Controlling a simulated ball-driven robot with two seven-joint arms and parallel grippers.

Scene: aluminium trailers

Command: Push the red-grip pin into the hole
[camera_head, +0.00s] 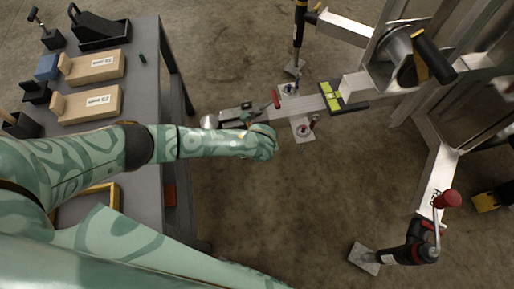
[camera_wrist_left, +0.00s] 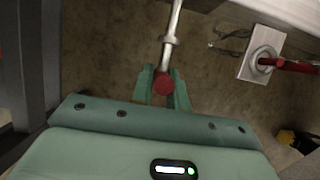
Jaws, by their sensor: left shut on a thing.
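My left gripper (camera_head: 264,143) is beside the near side of the trailer's drawbar, close to the coupling. In the left wrist view its fingers (camera_wrist_left: 163,90) are shut on the red grip (camera_wrist_left: 163,84) of a pin, whose bright metal shaft (camera_wrist_left: 174,20) with a collar runs away to the top edge. The shaft's far end is out of that view, so I cannot tell whether it touches a hole. A metal plate with a ring (camera_wrist_left: 262,62) and a red handle (camera_wrist_left: 290,66) lies to the right. My right gripper is not in view.
The drawbar carries a green level (camera_head: 331,97) and the coupling's red lever (camera_head: 276,99). A jack with a red knob (camera_head: 447,199) stands at the right. The grey bench (camera_head: 150,80) holds wooden blocks (camera_head: 92,103) at the left. Bare floor lies below the drawbar.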

